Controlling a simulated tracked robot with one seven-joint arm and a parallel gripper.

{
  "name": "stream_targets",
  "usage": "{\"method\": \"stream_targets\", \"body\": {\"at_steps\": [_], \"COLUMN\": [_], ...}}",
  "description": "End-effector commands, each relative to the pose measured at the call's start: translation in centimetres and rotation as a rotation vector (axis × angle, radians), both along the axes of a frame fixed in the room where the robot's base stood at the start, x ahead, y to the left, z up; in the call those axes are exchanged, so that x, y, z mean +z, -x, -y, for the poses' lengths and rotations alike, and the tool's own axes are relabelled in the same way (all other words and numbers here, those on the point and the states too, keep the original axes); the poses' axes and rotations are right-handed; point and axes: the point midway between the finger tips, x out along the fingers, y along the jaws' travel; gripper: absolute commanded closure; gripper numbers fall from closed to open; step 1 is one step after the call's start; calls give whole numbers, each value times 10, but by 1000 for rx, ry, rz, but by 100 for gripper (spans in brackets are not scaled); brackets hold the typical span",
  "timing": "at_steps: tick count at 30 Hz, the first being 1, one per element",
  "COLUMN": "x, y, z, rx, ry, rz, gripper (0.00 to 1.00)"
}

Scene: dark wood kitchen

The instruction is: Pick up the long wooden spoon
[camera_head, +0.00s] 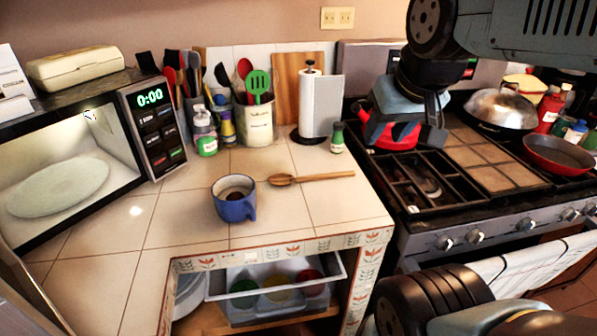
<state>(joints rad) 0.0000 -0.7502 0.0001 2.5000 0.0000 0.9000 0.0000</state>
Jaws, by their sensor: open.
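The long wooden spoon (318,177) lies flat on the tiled counter (185,228), its bowl to the left and its handle toward the stove. A blue mug (237,208) stands just left of the spoon's bowl, apart from it. My gripper (406,138) points down over the stove's left side, to the right of and farther back than the spoon. It is open, its two fingers spread apart, with nothing seen held between them. It partly hides a red kettle (388,138).
An open microwave (155,140) stands at the left. A paper towel roll (321,105), a small green bottle (338,138) and utensil crocks (254,124) stand behind the spoon. An open drawer (222,286) sticks out below the counter. Pans (556,155) sit on the stove. The counter around the spoon's handle is clear.

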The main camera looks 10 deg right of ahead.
Motion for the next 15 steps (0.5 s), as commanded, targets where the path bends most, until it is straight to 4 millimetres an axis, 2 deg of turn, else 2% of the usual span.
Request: {"method": "stream_targets", "body": {"at_steps": [3, 8, 15], "x": [1, 0, -8], "y": [-2, -18, -71], "z": [0, 7, 5], "rx": [-10, -100, -407], "ry": [-4, -38, -137], "rz": [-4, -39, -134], "gripper": [48, 48, 48]}}
